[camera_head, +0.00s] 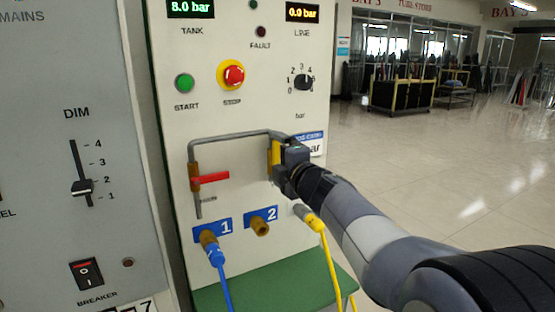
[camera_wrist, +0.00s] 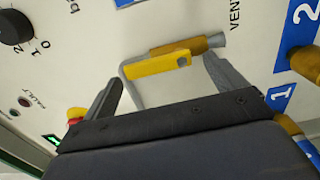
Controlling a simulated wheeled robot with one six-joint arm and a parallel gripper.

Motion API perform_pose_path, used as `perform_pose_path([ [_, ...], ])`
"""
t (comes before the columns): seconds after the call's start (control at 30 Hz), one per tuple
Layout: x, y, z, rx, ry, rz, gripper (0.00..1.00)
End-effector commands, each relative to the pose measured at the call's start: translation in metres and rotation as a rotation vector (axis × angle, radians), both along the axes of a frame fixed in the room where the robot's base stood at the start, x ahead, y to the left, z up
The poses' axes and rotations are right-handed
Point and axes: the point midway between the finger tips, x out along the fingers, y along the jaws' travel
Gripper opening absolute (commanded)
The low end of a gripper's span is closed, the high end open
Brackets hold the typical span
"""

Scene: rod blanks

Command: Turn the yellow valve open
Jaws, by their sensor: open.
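The yellow valve handle (camera_head: 275,157) is on the right leg of the grey pipe on the panel, partly hidden by my gripper. In the wrist view the yellow handle (camera_wrist: 158,65) lies roughly in line with its brass valve body (camera_wrist: 187,45). My gripper (camera_head: 283,153) is right at the valve in the head view. In the wrist view my gripper (camera_wrist: 163,73) is open, with one finger past each end of the handle. The handle is between the fingers; I cannot tell whether either touches it.
A red-handled valve (camera_head: 211,179) sits on the pipe's left leg, its handle crossways. Below are port 1 with a blue hose (camera_head: 217,257), bare port 2 (camera_head: 260,227) and a yellow hose (camera_head: 316,223). The tank display reads 8.0 bar, the line display 0.0 bar. A green ledge (camera_head: 205,297) juts out below.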

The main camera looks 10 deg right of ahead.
Motion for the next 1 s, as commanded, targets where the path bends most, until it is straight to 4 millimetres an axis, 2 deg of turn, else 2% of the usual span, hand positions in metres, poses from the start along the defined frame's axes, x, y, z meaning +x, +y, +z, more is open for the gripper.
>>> perform_pose_path([
  [0.13, -0.002, -0.001, 0.001, 0.000, -0.001, 0.000, 0.91],
  [0.27, -0.013, -0.004, 0.001, 0.001, -0.002, -0.001, 0.91],
  [0.7, -0.085, -0.028, 0.001, -0.001, -0.001, -0.003, 0.91],
  [0.83, -0.097, -0.032, 0.001, -0.001, 0.000, -0.001, 0.91],
  [1.0, -0.103, -0.034, 0.000, -0.001, 0.000, -0.001, 0.91],
])
